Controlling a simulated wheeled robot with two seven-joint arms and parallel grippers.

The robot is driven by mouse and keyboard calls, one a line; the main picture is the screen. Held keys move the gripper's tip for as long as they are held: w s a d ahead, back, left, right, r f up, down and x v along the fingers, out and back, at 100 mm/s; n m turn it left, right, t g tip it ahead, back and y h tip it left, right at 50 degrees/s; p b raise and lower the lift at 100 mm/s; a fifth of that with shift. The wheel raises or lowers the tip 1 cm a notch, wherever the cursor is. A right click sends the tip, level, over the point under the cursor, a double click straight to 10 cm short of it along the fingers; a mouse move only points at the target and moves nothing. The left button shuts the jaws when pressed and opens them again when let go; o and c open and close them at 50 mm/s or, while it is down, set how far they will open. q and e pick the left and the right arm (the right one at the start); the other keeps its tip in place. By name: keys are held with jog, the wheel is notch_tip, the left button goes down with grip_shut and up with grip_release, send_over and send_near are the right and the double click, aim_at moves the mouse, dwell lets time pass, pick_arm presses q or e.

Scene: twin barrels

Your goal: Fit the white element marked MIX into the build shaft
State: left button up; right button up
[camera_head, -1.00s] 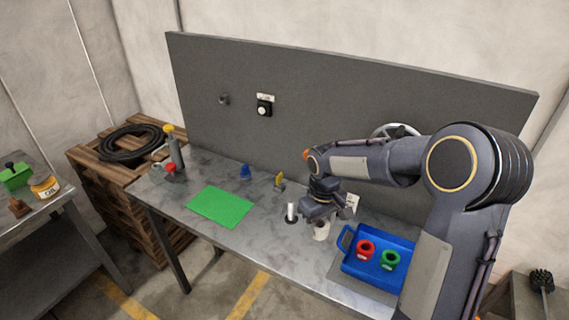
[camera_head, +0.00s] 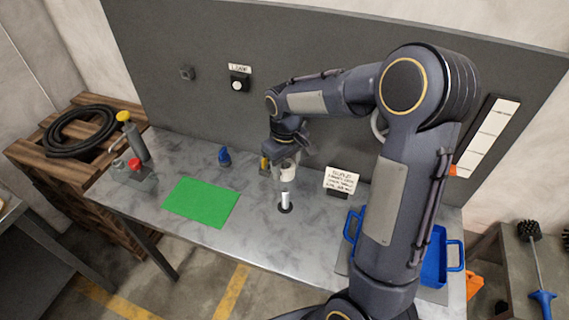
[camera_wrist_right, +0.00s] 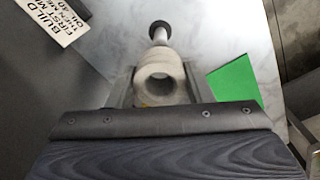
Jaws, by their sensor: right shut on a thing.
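My right gripper (camera_head: 287,168) is shut on a white ring-shaped element (camera_head: 288,172) and holds it above the table. In the right wrist view the white element (camera_wrist_right: 160,82) sits between the fingers, with its round hole showing; no MIX mark is readable. The build shaft (camera_head: 284,200) is a short pale upright post on a dark round base. It appears just below the element in the head view. In the right wrist view the shaft (camera_wrist_right: 159,34) shows beyond the element, and I cannot tell whether they line up. My left gripper is not in view.
An instruction card (camera_head: 341,180) stands right of the shaft. A blue tray (camera_head: 434,262) is partly hidden by my right arm. A green mat (camera_head: 201,202), a blue item (camera_head: 225,157) and a yellow item (camera_head: 264,165) are on the table. A grey panel (camera_head: 200,110) rises behind.

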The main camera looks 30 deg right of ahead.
jog(key=shift+f, duration=0.1)
jog(key=b, duration=0.4)
send_over(285, 200)
jog(key=w, duration=0.1)
jog(key=shift+d+f, duration=0.2)
jog(key=shift+f, duration=1.2)
jog(key=shift+d+f, duration=0.15)
jog(key=shift+f, duration=1.2)
jog(key=shift+f+b, duration=3.85)
jog(key=shift+f, duration=0.85)
jog(key=o, duration=1.4)
jog(key=shift+s, duration=0.1)
jog(key=shift+r, duration=3.95)
